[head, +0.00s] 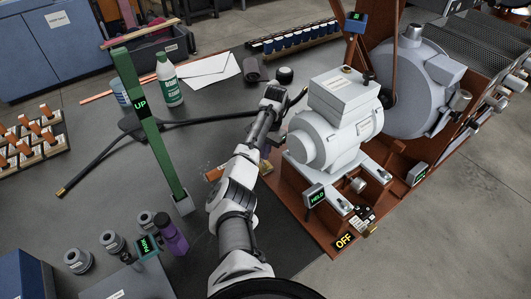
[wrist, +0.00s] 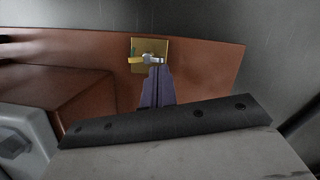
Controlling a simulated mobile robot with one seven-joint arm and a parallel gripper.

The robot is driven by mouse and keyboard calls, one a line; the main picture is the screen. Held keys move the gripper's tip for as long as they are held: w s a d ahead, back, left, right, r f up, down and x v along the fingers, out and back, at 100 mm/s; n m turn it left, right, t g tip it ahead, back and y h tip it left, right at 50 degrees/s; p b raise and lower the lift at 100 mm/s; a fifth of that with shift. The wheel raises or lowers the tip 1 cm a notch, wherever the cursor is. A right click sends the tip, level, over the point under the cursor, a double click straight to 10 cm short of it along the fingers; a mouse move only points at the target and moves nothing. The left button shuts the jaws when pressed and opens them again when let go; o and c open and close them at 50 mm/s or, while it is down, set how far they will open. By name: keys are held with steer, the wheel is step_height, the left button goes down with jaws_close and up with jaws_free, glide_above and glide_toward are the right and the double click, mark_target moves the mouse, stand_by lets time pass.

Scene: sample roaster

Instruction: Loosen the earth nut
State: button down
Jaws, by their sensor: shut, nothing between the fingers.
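In the wrist view a small brass plate (wrist: 163,46) sits on the red-brown frame (wrist: 215,62). A small silver piece (wrist: 154,59), perhaps the earth nut, and a yellowish piece (wrist: 136,60) lie across its lower part. My gripper (wrist: 155,68) points at it with its purple fingers together and nothing between them. The fingertips overlap the plate's lower edge; whether they touch the silver piece I cannot tell. In the head view my arm reaches to the left side of the grey motor (head: 325,140), and the brass plate is hidden there.
The motor sits on a red-brown base with displays reading HELD (head: 316,198) and OFF (head: 345,241). A green UP post (head: 150,130) stands left of my arm, and a black cable (head: 92,165) crosses the bench. A purple bottle (head: 172,237) stands nearer.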

steer(key=shift+a+n, duration=0.3)
steer(key=shift+n, duration=0.9)
stand_by(1.2)
